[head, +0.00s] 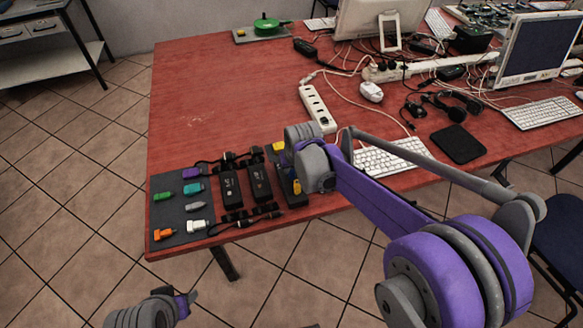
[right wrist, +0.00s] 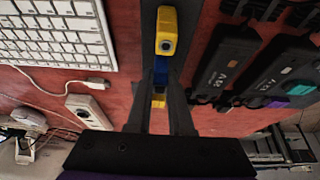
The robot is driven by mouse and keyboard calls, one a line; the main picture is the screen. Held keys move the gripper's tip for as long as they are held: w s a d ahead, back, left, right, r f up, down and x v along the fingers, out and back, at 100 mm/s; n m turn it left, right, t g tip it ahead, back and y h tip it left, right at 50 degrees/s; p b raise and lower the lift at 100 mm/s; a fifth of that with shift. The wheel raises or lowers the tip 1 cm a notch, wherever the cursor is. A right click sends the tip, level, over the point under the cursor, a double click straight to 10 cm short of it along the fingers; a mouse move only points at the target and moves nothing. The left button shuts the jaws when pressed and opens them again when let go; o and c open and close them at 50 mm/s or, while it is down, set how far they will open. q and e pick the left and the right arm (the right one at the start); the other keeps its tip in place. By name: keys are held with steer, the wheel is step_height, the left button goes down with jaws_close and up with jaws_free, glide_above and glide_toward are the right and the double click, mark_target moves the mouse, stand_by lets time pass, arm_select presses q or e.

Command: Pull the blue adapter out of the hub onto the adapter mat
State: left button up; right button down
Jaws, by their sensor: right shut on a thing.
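My right gripper (right wrist: 160,78) is shut on the blue adapter (right wrist: 161,68), seen between the fingers in the right wrist view. The adapter is over the dark hub (right wrist: 146,30), between two yellow adapters (right wrist: 166,32); whether it is still seated I cannot tell. In the head view my right wrist hides the blue adapter, and parts of the hub (head: 284,184) show beside it. The dark grey adapter mat (head: 166,213) lies at the table's left front corner. My left gripper (head: 188,300) is at the bottom left, away from the table; its jaws are unclear.
Green, purple, teal, grey, white and orange (head: 163,234) adapters lie on the mat. Two black power bricks (head: 231,187) with cables lie between mat and hub. A white power strip (head: 317,108) and keyboard (head: 388,157) are nearby. The table's left middle is clear.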

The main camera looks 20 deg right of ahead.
steer(key=shift+r+p, duration=0.95)
steer(key=shift+r, duration=0.45)
steer(key=c, duration=1.5)
jaws_free()
jaws_close()
